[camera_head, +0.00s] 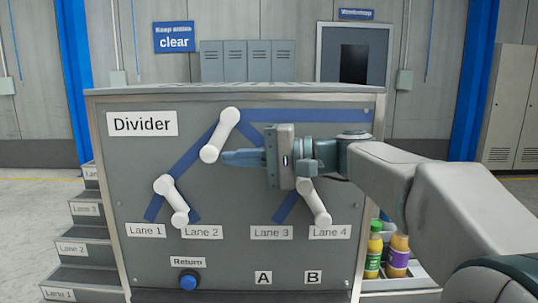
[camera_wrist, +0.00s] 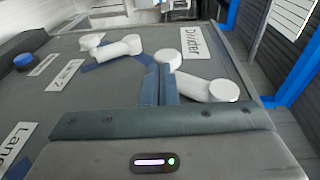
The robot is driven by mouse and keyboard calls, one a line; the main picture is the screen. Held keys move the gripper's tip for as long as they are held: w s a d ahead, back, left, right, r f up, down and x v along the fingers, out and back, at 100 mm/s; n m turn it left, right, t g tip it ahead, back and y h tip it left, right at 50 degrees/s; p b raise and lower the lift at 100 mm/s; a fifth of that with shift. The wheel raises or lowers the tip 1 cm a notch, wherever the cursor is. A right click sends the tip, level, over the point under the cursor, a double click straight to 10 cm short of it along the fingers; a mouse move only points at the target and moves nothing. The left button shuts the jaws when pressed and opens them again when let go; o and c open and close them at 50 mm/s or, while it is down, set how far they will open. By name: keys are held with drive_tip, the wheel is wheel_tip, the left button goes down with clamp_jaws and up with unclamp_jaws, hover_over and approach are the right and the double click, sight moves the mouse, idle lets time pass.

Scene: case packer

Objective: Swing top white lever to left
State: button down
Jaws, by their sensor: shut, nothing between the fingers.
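The top white lever (camera_head: 220,133) is on the grey Divider panel (camera_head: 145,205). It slants, with its upper end to the right and its lower end to the left. My gripper (camera_head: 228,158) is shut and empty, its blue fingers pointing left, just right of the lever's lower end. In the wrist view the lever (camera_wrist: 195,84) lies beyond and right of the shut fingers (camera_wrist: 160,76); the tips overlap its near end in view. I cannot tell whether they touch it.
A lower-left white lever (camera_head: 171,201) sits above the Lane 1 and Lane 2 labels. A lower-right lever (camera_head: 315,201) is below my gripper, partly hidden. A blue button (camera_head: 188,281) is at the bottom. Bottles (camera_head: 397,255) stand to the right.

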drive_tip(key=shift+a+f+b, duration=0.1)
drive_tip(key=shift+a+b, duration=0.2)
drive_tip(key=shift+a, duration=0.05)
drive_tip(key=shift+a, duration=0.15)
idle(0.3)
drive_tip(key=s+d+f+b, duration=0.1)
drive_tip(key=d+f, duration=0.1)
drive_tip(key=d, duration=1.2)
drive_tip(key=shift+s, duration=0.4)
drive_tip(key=shift+a+f, duration=0.15)
drive_tip(key=shift+f, duration=0.05)
idle(0.7)
